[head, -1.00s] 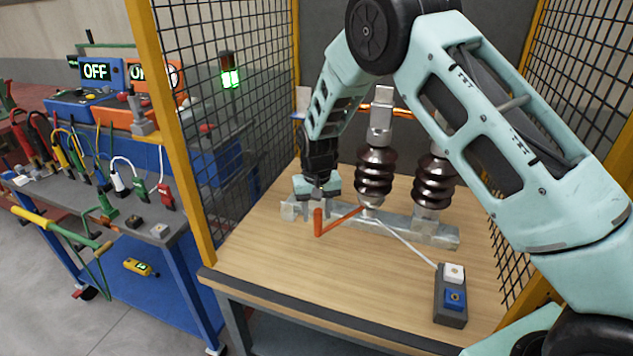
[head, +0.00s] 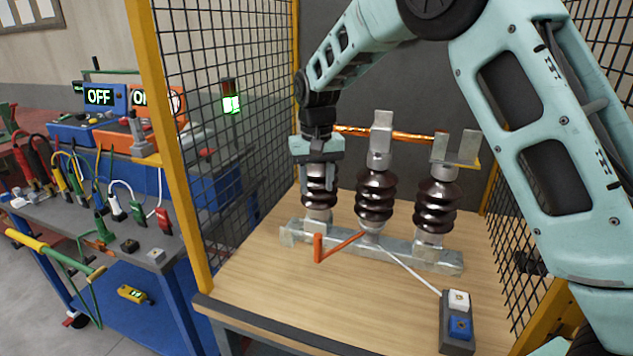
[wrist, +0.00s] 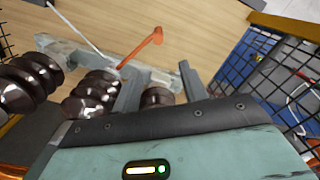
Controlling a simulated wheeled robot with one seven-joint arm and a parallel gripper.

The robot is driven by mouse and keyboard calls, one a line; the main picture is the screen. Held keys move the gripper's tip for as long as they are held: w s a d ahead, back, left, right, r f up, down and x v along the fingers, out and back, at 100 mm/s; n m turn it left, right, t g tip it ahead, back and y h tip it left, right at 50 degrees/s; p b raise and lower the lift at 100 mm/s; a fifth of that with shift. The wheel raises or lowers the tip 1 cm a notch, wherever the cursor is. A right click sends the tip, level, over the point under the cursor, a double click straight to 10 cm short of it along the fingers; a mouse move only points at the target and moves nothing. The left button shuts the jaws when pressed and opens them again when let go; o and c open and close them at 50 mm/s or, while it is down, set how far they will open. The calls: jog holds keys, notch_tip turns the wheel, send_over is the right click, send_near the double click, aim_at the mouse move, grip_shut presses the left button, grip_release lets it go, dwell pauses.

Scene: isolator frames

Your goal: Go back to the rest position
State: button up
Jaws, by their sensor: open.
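The isolator frame has two more ribbed brown insulators, the middle one (head: 375,195) and the right one (head: 436,206), on a grey metal base (head: 395,249). The orange handle (head: 318,248) stands at the base's front. A copper-coloured bar (head: 413,137) runs behind the tops.
A control box (head: 457,322) with a white and a blue button sits at the table's front right. Mesh panels (head: 226,120) with yellow posts (head: 176,150) flank the wooden table (head: 330,295). A tool bench (head: 95,225) with cables stands left, outside the mesh.

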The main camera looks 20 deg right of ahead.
dwell(0.3)
jog(key=s+a+r+n+y, duration=0.1)
jog(key=s+a+n, duration=0.1)
jog(key=s+a, duration=0.5)
jog(key=s+a+r+n, duration=0.2)
jog(key=s+a, duration=0.1)
jog(key=s, duration=0.8)
jog(key=s+d+f+n, duration=0.1)
jog(key=s+n, duration=0.4)
jog(key=s, duration=1.4)
jog(key=shift+s+d+f, duration=0.25)
jog(key=shift+f, duration=0.45)
